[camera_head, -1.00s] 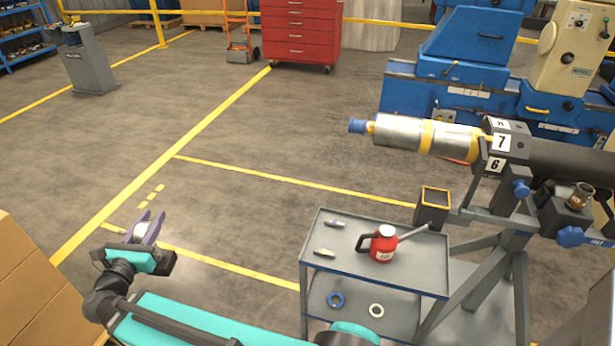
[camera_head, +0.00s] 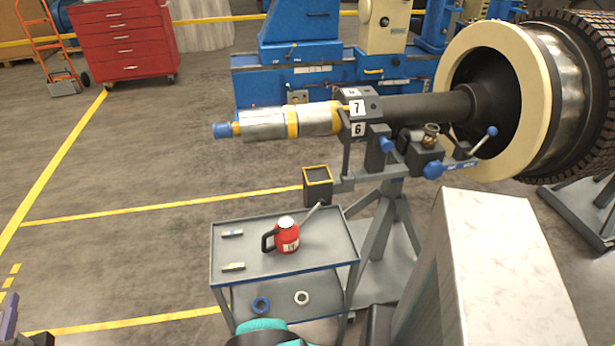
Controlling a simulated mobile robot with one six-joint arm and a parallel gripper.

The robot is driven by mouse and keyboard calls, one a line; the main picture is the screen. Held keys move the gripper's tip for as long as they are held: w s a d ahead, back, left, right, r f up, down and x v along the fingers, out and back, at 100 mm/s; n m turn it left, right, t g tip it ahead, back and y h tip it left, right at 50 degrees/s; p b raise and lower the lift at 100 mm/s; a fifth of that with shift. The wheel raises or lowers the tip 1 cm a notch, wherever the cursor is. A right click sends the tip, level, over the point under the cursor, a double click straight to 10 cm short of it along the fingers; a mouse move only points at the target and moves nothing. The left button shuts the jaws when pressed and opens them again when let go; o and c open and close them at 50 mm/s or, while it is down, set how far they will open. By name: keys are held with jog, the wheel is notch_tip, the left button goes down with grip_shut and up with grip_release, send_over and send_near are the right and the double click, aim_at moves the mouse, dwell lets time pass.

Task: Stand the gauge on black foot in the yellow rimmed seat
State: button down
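The yellow-rimmed seat (camera_head: 318,174) is a dark square box with a yellow top rim, in the middle of the head view, fixed to the stand beside the cart. A small brass-coloured fitting (camera_head: 431,131) sits on a dark block on the stand to its right; I cannot tell whether it is the gauge. I see no other clear gauge on a black foot. Of my gripper (camera_head: 8,318), only a purple finger part shows at the lower left edge, far left of the seat. Its opening and anything between the fingers are out of frame.
A grey cart (camera_head: 230,262) holds a red jug (camera_head: 286,238), small tools and rings, just below the seat. The stand (camera_head: 385,215) carries a long rotor shaft (camera_head: 265,123) above the seat. A pale-topped block (camera_head: 505,260) stands at lower right. Floor at left is clear.

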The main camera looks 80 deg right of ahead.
jog(key=shift+r, duration=0.1)
